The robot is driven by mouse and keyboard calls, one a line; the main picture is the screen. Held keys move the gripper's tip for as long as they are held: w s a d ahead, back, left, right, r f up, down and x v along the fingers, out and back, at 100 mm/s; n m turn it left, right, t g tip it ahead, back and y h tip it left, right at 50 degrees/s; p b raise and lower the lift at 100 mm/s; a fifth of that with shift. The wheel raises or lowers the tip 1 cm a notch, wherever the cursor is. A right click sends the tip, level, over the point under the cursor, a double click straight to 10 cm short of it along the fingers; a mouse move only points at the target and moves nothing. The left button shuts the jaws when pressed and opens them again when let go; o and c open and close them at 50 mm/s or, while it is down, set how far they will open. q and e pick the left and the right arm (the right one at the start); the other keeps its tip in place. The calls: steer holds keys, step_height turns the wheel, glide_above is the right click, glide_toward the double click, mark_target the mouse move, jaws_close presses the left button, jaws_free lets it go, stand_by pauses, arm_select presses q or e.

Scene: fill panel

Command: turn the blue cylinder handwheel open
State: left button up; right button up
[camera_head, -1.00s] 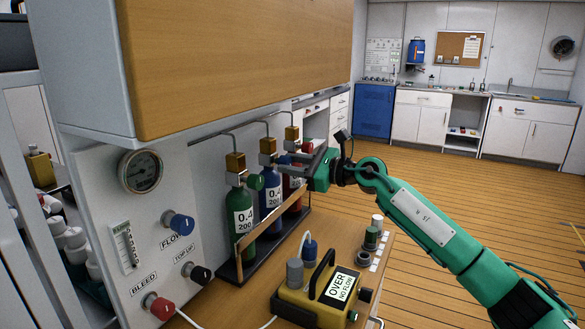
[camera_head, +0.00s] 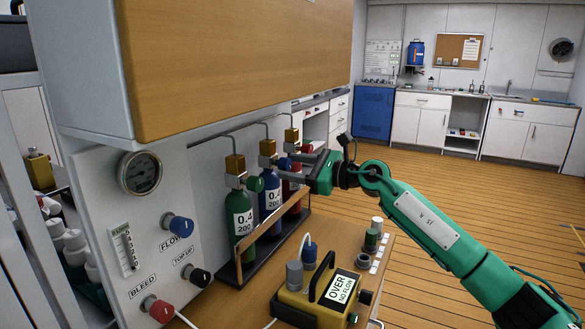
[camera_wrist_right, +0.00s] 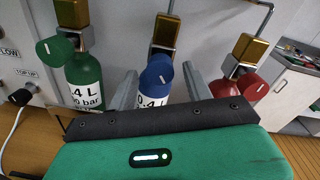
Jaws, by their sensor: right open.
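The blue cylinder (camera_head: 270,197) stands in a rack between a green cylinder (camera_head: 240,220) and a red cylinder (camera_head: 291,188). Its blue handwheel (camera_wrist_right: 157,75) faces the right wrist camera, with a pale mark on its face. In the head view, the blue handwheel (camera_head: 284,163) is partly hidden near the fingers. My right gripper (camera_head: 290,166) is open and reaches in from the right. In the right wrist view, its fingers stand on either side of the blue handwheel, with a gap on each side. I cannot tell how far the fingertips reach past it. My left gripper is not in view.
Green (camera_wrist_right: 55,50) and red (camera_wrist_right: 250,83) handwheels flank the blue one closely. A wooden rail (camera_head: 272,223) crosses in front of the cylinders. A wooden-fronted cabinet (camera_head: 235,60) overhangs them. A yellow device (camera_head: 318,297) sits on the bench below.

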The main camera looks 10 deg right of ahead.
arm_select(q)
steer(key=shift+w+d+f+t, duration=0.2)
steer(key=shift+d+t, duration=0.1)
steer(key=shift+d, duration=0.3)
arm_select(e)
steer(key=v, duration=1.3)
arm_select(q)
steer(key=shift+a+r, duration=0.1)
